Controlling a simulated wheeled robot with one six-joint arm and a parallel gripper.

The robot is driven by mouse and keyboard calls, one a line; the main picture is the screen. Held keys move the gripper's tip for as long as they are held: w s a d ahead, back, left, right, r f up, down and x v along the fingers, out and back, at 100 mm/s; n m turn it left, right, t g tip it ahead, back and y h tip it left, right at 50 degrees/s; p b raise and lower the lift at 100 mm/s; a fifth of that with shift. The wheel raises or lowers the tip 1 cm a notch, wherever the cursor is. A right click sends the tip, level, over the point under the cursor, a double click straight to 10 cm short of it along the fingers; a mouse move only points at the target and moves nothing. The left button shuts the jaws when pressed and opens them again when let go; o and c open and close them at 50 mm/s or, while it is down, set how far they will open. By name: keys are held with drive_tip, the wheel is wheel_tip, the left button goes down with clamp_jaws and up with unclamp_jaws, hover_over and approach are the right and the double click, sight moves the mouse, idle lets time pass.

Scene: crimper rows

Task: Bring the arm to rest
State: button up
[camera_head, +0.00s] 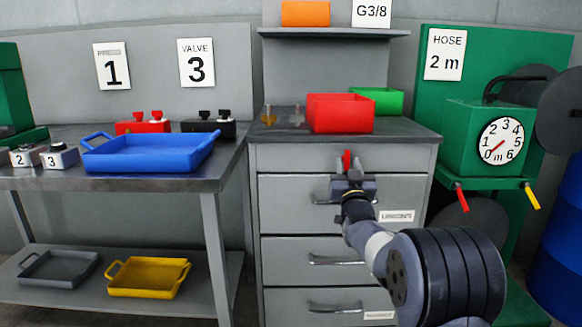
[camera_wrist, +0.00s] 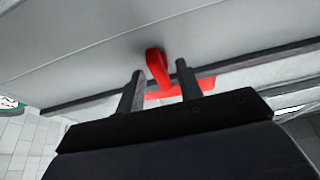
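My gripper (camera_head: 352,180) is at the end of the raised arm, in front of the grey drawer cabinet (camera_head: 282,222), just below its top edge. In the wrist view its two dark fingers (camera_wrist: 160,85) stand apart. A small red piece (camera_head: 347,160) shows at the fingertips. In the wrist view this red piece (camera_wrist: 157,66) is an upright bar with a crosswise part that runs behind the right finger. Gaps show beside the upright bar, and I cannot tell what it belongs to.
A red bin (camera_head: 340,116) and a green bin (camera_head: 386,100) stand on the cabinet top. A blue tray (camera_head: 145,160) lies on the left bench. A green hose stand (camera_head: 470,150) with a dial is at the right. The floor between bench and cabinet is narrow.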

drive_tip(key=shift+w+r, duration=0.15)
drive_tip(key=shift+w, duration=0.15)
drive_tip(key=shift+s, duration=0.1)
drive_tip(key=v, duration=1)
drive_tip(key=x, duration=1)
drive_tip(key=shift+w+r+p, duration=0.15)
drive_tip(key=shift+w+p, duration=0.05)
drive_tip(key=shift+p, duration=0.15)
drive_tip(key=n+p, duration=0.1)
drive_tip(key=n+y+p, duration=0.1)
drive_tip(key=n, duration=0.1)
drive_tip(key=shift+s+d+r+y, duration=0.1)
drive_tip(key=shift+d+y, duration=0.05)
drive_tip(key=shift+y, duration=0.15)
drive_tip(key=n+y+p, duration=0.1)
drive_tip(key=n+p, duration=0.1)
drive_tip(key=n, duration=0.1)
drive_tip(key=n+g+y+p, duration=0.1)
drive_tip(key=n+y+p, duration=0.1)
drive_tip(key=n+p, duration=0.1)
drive_tip(key=shift+n, duration=0.3)
drive_tip(key=shift+n+g+y+p, duration=0.45)
drive_tip(key=shift+n+p, duration=0.25)
drive_tip(key=shift+n, duration=0.3)
drive_tip(key=shift+f, duration=0.2)
